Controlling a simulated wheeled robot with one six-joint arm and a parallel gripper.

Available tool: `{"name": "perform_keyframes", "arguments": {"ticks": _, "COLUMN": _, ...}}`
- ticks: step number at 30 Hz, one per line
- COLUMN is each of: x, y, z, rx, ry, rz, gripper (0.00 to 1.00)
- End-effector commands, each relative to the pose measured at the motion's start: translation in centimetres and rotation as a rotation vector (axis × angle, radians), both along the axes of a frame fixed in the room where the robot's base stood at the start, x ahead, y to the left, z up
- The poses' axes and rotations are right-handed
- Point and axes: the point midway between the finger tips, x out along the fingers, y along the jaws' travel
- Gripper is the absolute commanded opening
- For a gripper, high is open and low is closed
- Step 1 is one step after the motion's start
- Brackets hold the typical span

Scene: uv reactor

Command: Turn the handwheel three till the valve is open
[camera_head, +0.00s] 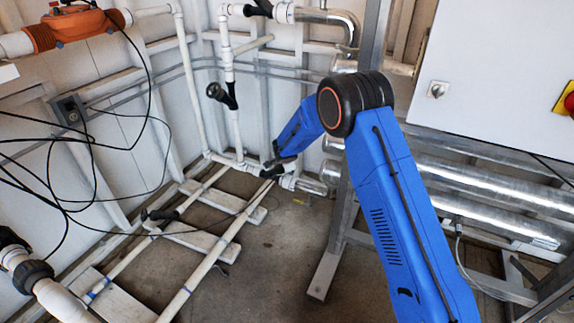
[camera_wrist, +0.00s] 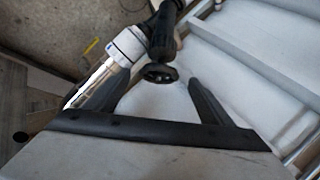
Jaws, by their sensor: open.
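In the wrist view, my gripper (camera_wrist: 157,80) is open, with its two black fingers spread. A small round black handwheel (camera_wrist: 160,72) shows between and just beyond the fingertips; I cannot tell whether they touch it. It belongs to a black valve (camera_wrist: 164,35) beside a white pipe fitting (camera_wrist: 128,45). In the head view, my gripper (camera_head: 277,170) is low by the pipe joint near the wall, partly hidden by my blue arm; the handwheel there is not clear. No number marks it as three.
Another black handwheel (camera_head: 216,92) sits on a vertical white pipe, and a black valve (camera_head: 162,214) on a floor pipe. A metal frame post (camera_head: 355,160) and steel pipes (camera_head: 480,185) stand close to my arm. A white cabinet (camera_head: 490,75) is at right. Black cables (camera_head: 95,180) hang at left.

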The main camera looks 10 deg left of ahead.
Motion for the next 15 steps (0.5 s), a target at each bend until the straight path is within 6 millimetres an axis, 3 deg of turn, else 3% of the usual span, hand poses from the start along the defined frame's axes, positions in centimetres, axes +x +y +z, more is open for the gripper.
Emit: {"name": "perform_keyframes", "arguments": {"ticks": 15, "x": -6.1, "y": -0.4, "z": 7.0, "rx": 0.001, "ry": -0.003, "rz": -0.001, "gripper": 0.75}}
